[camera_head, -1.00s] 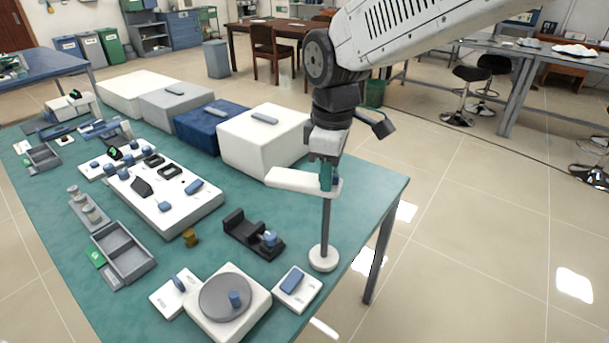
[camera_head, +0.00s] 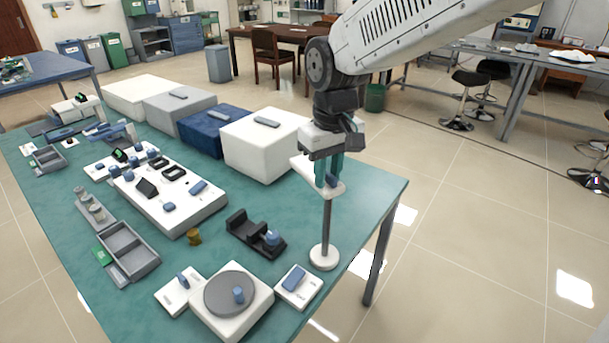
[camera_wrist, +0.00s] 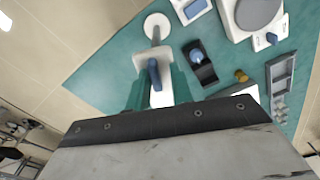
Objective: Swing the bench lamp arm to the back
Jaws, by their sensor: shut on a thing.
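The bench lamp stands upright on the front right corner of the teal bench, with a round white base (camera_head: 324,258) and a thin grey pole (camera_head: 327,222). Its white arm (camera_head: 305,168) sits atop the pole and points toward the back left. My gripper (camera_head: 328,172) is above the arm, fingers down, shut on the small blue handle (camera_wrist: 154,74) on the arm. In the wrist view the handle lies between the teal fingers, with the white arm (camera_wrist: 161,98) under it. My fingers hide part of the arm in the head view.
A white box (camera_head: 262,147) stands close left of the lamp arm. A black holder (camera_head: 256,235), a small switch plate (camera_head: 298,286) and a white device with a round grey plate (camera_head: 231,292) lie nearby. Open floor is at right.

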